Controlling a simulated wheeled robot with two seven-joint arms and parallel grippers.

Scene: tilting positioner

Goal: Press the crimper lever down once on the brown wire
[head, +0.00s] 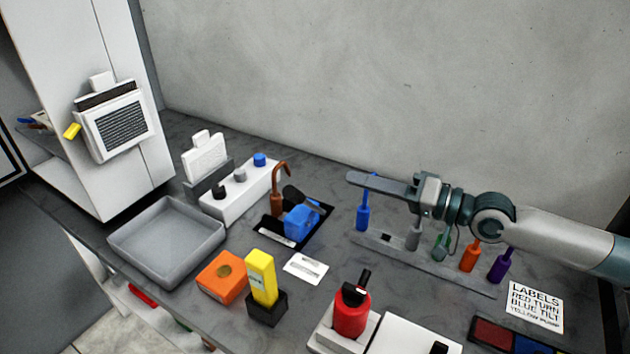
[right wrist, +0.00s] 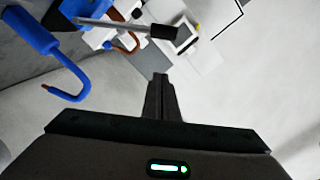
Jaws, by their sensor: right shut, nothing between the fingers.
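The blue crimper (head: 301,221) sits on a black base mat, with its dark lever (head: 294,196) raised and slanting; the lever's grey arm and black grip (right wrist: 163,32) show in the right wrist view. The brown wire (head: 278,200) stands upright just behind and left of the crimper, its top hooked over. I cannot tell whether it touches the crimper. It also shows beyond the lever in the right wrist view (right wrist: 128,43). My right gripper (head: 352,178) is shut and empty, to the right of the lever, above the blue wire (head: 363,213). My left gripper is not in view.
A rack (head: 400,254) holds blue, grey, green, orange and purple wires below my right arm. A white block with knobs (head: 226,201) and a grey tray (head: 166,240) are at the left. A yellow block (head: 261,279), orange box (head: 221,277) and red device (head: 351,313) stand in front.

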